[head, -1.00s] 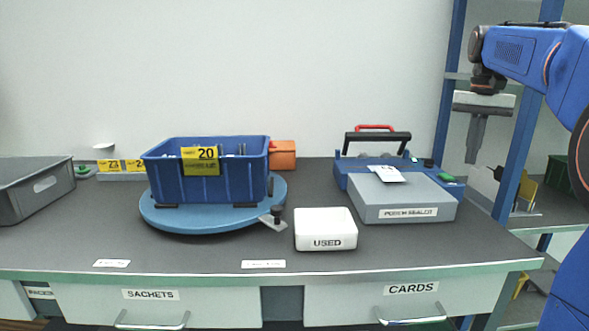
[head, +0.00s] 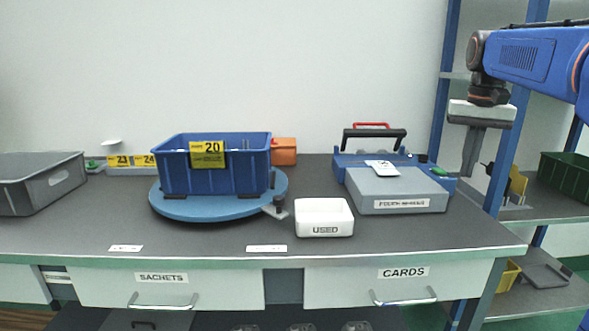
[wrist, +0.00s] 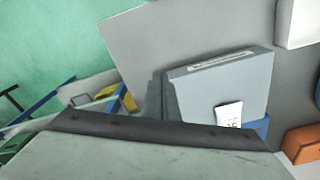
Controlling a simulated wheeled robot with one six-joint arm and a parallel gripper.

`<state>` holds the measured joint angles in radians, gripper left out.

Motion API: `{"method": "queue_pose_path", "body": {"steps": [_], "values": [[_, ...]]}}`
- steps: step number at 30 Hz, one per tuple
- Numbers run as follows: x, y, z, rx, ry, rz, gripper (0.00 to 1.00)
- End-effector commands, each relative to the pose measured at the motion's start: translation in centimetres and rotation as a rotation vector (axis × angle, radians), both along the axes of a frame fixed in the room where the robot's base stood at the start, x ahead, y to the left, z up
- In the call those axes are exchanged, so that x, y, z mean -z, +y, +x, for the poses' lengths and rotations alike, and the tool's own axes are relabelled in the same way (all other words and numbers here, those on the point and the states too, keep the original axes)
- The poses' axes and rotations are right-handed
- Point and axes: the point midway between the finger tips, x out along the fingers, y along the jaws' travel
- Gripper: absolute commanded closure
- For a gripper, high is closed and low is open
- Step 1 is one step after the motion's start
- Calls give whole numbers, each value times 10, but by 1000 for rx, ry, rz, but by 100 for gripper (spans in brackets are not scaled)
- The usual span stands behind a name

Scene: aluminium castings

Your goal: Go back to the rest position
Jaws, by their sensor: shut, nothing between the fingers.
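My gripper (head: 472,150) hangs from my blue arm at the right of the head view, in front of the blue shelf posts. Its fingers point down and look shut, with nothing held. It is raised above the bench, to the right of the grey pouch sealer box. In the wrist view the pale gripper body fills the bottom, and the fingertips are hard to make out.
The bench (head: 100,225) carries a blue bin (head: 220,178) on a turntable (head: 190,208), a white USED tray (head: 325,229), and the pouch sealer (head: 400,203) with a white card (head: 381,168). A shelf rack (head: 498,165) stands at right.

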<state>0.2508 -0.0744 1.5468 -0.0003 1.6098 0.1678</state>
Motion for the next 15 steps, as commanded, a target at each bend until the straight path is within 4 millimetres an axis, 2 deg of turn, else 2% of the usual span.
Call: {"method": "queue_pose_path", "body": {"steps": [5, 15], "values": [[15, 22, -30, -47, -38, -11, 100], [76, 69, -111, -173, -141, -37, 100]]}}
